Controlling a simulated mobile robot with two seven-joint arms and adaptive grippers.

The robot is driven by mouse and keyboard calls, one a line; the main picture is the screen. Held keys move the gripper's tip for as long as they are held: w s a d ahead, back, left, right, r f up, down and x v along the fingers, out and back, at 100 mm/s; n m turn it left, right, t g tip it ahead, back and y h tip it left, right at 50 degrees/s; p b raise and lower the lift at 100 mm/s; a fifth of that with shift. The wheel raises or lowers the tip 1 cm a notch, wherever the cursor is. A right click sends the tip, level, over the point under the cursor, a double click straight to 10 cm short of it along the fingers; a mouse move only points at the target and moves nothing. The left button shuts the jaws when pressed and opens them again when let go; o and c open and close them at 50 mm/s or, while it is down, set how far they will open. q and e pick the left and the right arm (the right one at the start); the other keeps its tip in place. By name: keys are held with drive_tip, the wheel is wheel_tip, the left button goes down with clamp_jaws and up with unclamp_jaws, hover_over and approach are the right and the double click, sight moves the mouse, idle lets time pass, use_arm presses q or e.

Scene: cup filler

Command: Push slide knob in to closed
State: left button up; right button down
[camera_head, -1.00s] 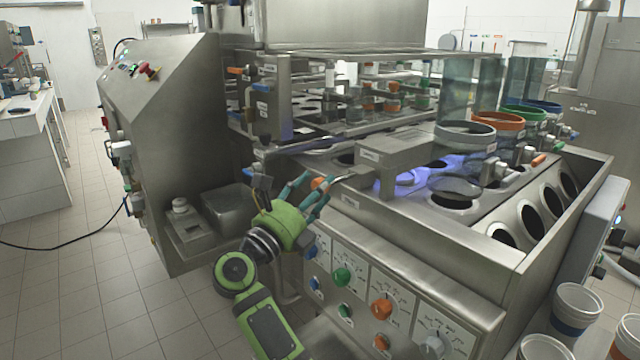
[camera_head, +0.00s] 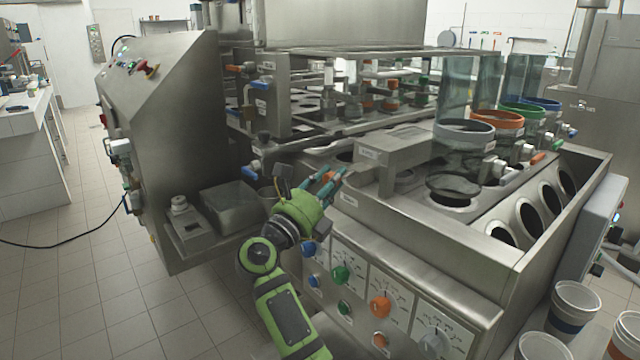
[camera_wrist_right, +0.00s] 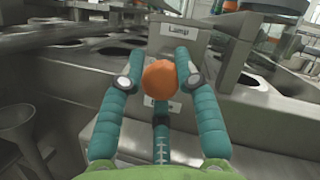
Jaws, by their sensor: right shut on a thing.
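The orange ball-shaped slide knob (camera_wrist_right: 160,78) sits between the teal fingers of my right gripper (camera_wrist_right: 158,90) in the right wrist view. Two fingers flank it and a third is below. In the head view my right gripper (camera_head: 332,182) is at the left end of the steel lamp housing (camera_head: 400,148), and its fingers mostly hide the knob. The housing's "Lamp" label (camera_wrist_right: 178,57) shows just behind the knob. No bare rod shows clearly between knob and housing. No purple light shows under the housing. My left gripper is not in view.
Control knobs in blue, green and orange (camera_head: 380,306) are on the front panel below my right arm. Glass cylinders with coloured rings (camera_head: 497,122) stand behind the housing. Open cup holes line the right side. Paper cups (camera_head: 575,308) stand at the lower right.

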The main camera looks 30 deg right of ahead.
drive_tip(key=c, duration=0.9)
unclamp_jaws()
drive_tip(key=shift+r, duration=0.15)
drive_tip(key=shift+c, duration=0.2)
drive_tip(key=v, duration=0.7)
drive_tip(key=shift+a, duration=0.25)
drive_tip(key=shift+s, duration=0.1)
